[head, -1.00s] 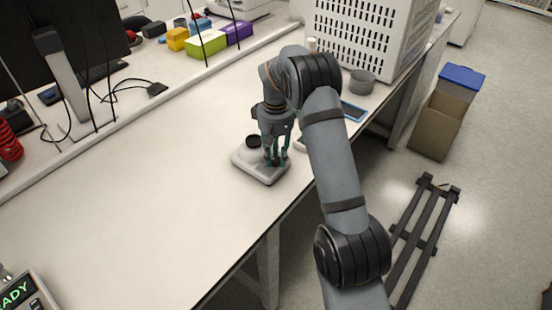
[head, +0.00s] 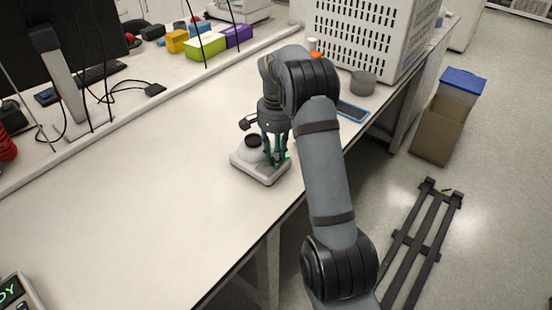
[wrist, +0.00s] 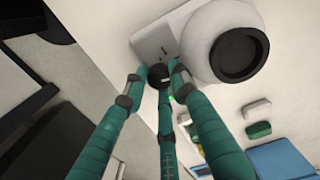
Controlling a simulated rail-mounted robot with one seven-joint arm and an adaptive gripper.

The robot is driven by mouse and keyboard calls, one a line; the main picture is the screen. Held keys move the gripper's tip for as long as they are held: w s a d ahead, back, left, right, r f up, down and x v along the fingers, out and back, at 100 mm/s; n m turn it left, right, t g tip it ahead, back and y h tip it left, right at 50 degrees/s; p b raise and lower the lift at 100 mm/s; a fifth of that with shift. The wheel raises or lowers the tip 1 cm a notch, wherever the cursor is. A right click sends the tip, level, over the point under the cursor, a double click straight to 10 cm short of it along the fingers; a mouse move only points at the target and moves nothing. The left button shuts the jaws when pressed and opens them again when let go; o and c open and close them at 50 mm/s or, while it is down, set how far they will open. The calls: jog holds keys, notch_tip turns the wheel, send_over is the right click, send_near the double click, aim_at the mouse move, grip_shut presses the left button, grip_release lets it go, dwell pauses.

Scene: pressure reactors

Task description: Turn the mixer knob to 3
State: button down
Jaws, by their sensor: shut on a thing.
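The mixer (head: 262,174) is a small white device with a black round top (head: 253,141), standing near the front edge of the bench. In the wrist view its white body (wrist: 152,40) and black cup-like top (wrist: 240,53) show at the upper middle and right. The dark round knob (wrist: 158,76) sits at the front of the body. My gripper (wrist: 157,79) has teal fingers closed around the knob, with the fingertips against it. In the head view my gripper (head: 275,157) comes down from above beside the black top. The knob's pointer and scale are not readable.
A grey round container (head: 363,83) and a blue-edged flat item (head: 352,111) lie behind my arm. A white perforated box (head: 365,40) stands at the back right. The bench to the left of the mixer is clear.

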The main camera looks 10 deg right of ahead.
jog(key=m+b, duration=0.1)
jog(key=m, duration=0.3)
jog(key=shift+w+d+r+m+b, duration=0.1)
jog(key=shift+w+m+b, duration=0.1)
jog(key=shift+m+b, duration=0.15)
jog(key=m+b, duration=0.1)
jog(key=m, duration=0.3)
jog(key=shift+m, duration=0.35)
jog(key=shift+d+r, duration=0.1)
jog(key=c, duration=1.8)
grip_release()
jog(key=shift+s, duration=0.1)
jog(key=shift+o, duration=0.6)
jog(key=shift+s, duration=0.1)
notch_tip(320, 180, up, 12)
